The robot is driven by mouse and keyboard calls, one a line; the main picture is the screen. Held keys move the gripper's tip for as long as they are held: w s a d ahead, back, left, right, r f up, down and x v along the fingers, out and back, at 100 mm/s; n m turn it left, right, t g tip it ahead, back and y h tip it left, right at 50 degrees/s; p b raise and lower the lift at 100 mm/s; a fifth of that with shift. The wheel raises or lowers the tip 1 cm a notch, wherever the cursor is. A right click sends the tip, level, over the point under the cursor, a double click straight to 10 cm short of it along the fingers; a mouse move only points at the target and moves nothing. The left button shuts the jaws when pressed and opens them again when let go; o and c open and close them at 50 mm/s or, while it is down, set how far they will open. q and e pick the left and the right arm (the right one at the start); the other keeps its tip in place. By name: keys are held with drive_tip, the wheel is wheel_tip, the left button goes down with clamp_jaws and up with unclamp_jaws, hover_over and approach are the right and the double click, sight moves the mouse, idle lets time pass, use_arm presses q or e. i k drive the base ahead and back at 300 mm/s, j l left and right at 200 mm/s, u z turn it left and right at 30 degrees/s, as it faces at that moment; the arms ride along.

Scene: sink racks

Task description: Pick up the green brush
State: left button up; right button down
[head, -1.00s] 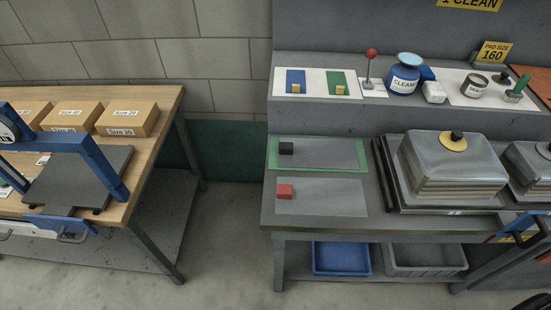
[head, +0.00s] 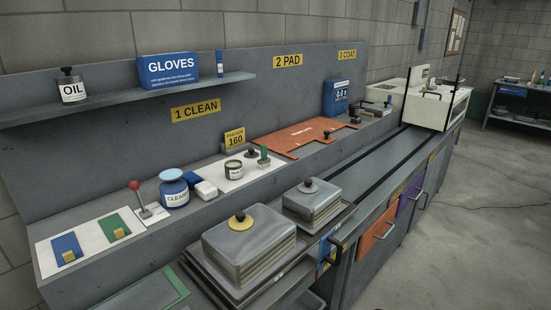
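The green brush (head: 264,154) stands upright, handle up, on the white mat (head: 222,176) on the raised grey ledge, near the middle of the head view. Its bristle end is down on the mat. A dark-knobbed small item (head: 250,153) is just left of it, and a dark round tin (head: 234,168) is further left. Neither of my grippers shows in this view.
On the ledge are a blue cleaner jar (head: 174,190), a red-knobbed lever (head: 136,187) and an orange board (head: 303,136). Two lidded metal stacks (head: 250,248) (head: 312,204) stand in front on the lower counter. Open floor (head: 445,235) lies at right.

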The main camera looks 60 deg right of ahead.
sight(263, 163)
drive_tip(key=z, duration=1.65)
drive_tip(key=i+l, duration=0.1)
